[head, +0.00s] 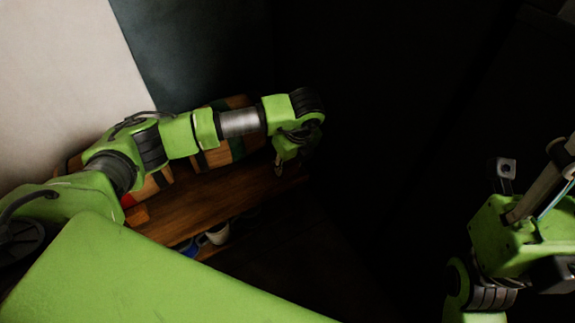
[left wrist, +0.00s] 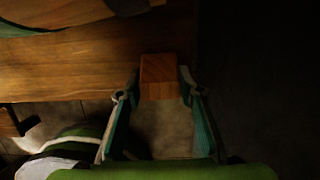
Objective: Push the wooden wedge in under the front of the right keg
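The wooden wedge (left wrist: 162,77) is a reddish-brown block near the board's front edge and right end in the left wrist view. My left gripper (left wrist: 160,82) has its fingertips against the wedge's two sides and appears shut on it. In the head view the left gripper (head: 281,163) is over the right end of the board, and I cannot make out the wedge there. The right keg (head: 237,147) is partly hidden behind my left arm; part of a keg (left wrist: 60,14) shows at upper left in the wrist view. My right gripper (head: 505,170) shows only partly at the right; its opening is unclear.
The left keg (head: 150,187) is mostly behind my left arm. A small wooden block (head: 137,214) sits by it on the wooden board (head: 205,205). A white cup-like thing (head: 218,233) and a blue one (head: 187,248) are below the board's front. The right side is very dark.

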